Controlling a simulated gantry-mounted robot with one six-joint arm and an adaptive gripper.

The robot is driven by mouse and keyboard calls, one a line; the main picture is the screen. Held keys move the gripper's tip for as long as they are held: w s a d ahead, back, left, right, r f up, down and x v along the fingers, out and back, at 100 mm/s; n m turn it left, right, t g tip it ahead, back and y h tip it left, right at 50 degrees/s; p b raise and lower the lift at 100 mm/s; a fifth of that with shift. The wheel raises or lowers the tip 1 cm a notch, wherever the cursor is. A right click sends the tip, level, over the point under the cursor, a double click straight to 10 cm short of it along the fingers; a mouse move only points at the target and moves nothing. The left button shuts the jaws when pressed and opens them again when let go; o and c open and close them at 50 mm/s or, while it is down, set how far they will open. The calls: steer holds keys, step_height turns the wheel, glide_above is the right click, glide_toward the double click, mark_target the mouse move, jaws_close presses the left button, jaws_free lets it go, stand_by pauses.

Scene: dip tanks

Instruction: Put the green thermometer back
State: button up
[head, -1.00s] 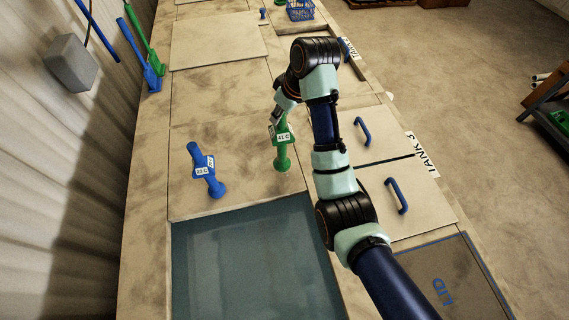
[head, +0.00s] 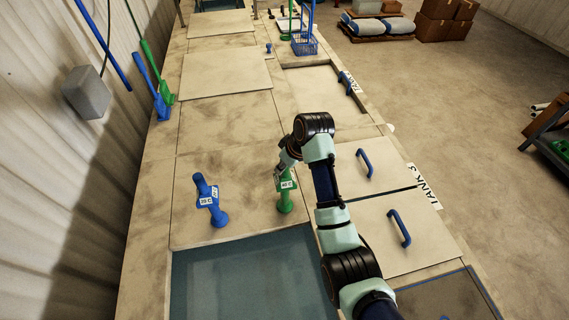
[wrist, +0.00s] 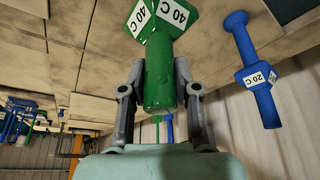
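The green thermometer (head: 286,203), with white 40 C labels, is upright above the worktop just behind the open tank. I cannot tell if its foot touches the surface. My gripper (head: 283,172) is around its upper end. In the wrist view the green handle (wrist: 159,85) lies between the two fingers of my gripper (wrist: 160,72), close against it on both sides. The fingers partly hide the top of the thermometer in the head view.
A blue thermometer (head: 210,203) labelled 20 C stands to the left; it also shows in the wrist view (wrist: 252,65). The open tank (head: 250,280) lies in front. Lids with blue handles (head: 365,163) are to the right.

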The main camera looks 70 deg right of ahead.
steer(key=o, duration=0.3)
steer(key=shift+r, duration=0.1)
steer(key=v, duration=0.7)
steer(key=shift+s+r+b, duration=0.15)
steer(key=shift+r+b, duration=0.15)
